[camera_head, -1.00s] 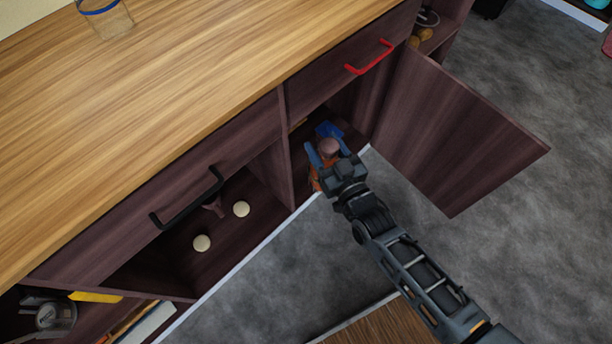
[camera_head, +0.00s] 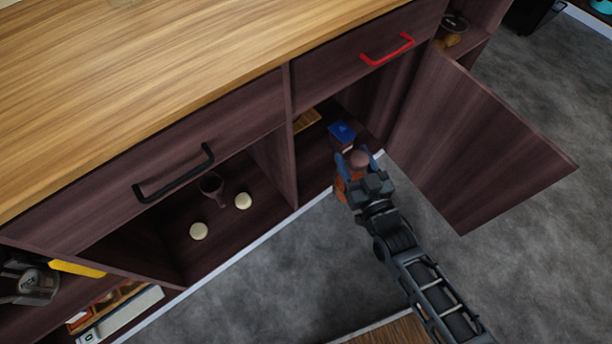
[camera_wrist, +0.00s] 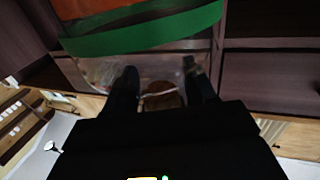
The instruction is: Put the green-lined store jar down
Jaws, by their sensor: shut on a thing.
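The store jar (camera_head: 341,188) shows orange contents and a brownish lid in the head view, partly hidden by my gripper (camera_head: 356,164). The wrist view shows the jar (camera_wrist: 145,33) close up, clear-walled with a green band and orange contents. My gripper is shut on the jar, with its two dark fingers (camera_wrist: 160,74) at the clear part. The jar is at the front edge of the open right cabinet compartment (camera_head: 317,160). I cannot tell whether its base touches anything.
A blue-topped box (camera_head: 342,135) stands just behind the jar in the compartment. The open cabinet door (camera_head: 480,145) is to the right. The left compartment holds a dark cup (camera_head: 211,185) and two pale round things (camera_head: 199,231). The wooden counter (camera_head: 160,75) lies above.

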